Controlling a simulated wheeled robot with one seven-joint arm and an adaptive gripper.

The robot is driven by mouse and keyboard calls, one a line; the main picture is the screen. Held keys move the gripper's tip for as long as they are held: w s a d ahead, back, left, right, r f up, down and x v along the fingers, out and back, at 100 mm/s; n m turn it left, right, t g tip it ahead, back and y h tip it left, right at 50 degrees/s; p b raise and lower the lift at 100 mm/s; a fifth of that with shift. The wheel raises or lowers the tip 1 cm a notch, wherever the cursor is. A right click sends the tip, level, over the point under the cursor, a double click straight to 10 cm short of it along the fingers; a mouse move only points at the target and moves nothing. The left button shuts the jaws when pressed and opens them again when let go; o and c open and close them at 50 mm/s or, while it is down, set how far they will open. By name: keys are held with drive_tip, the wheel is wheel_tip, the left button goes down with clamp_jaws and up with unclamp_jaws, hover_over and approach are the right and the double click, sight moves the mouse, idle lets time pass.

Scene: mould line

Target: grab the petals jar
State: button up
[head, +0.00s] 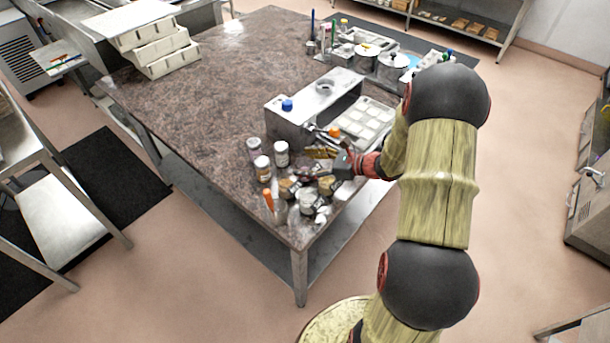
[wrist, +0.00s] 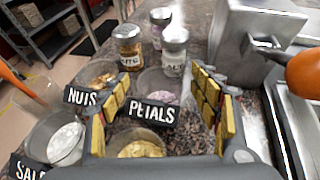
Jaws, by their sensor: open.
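In the wrist view, the petals jar (wrist: 162,82) is a clear open glass with pinkish-purple contents. A black label reading PETALS (wrist: 143,111) stands on its near side. My gripper (wrist: 159,86) is open, with gold-padded fingers left and right of the label. An open glass with gold contents (wrist: 142,148) lies nearer, low between the fingers. In the head view, my gripper (head: 326,160) is at the table corner above the jar cluster. I cannot pick out the petals jar there.
A nuts jar (wrist: 103,73) and a jar with white contents (wrist: 62,140) stand left of my gripper. Lidded shakers (wrist: 174,52) stand behind. A metal machine (wrist: 250,45) with an orange handle (wrist: 304,73) is at right. The table's left middle (head: 190,115) is clear.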

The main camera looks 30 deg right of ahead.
drive_tip(key=shift+w+a+f, duration=0.1)
drive_tip(key=shift+w+a, duration=0.2)
drive_tip(key=shift+w, duration=0.1)
drive_tip(key=shift+c, duration=0.5)
drive_tip(key=c, duration=1.5)
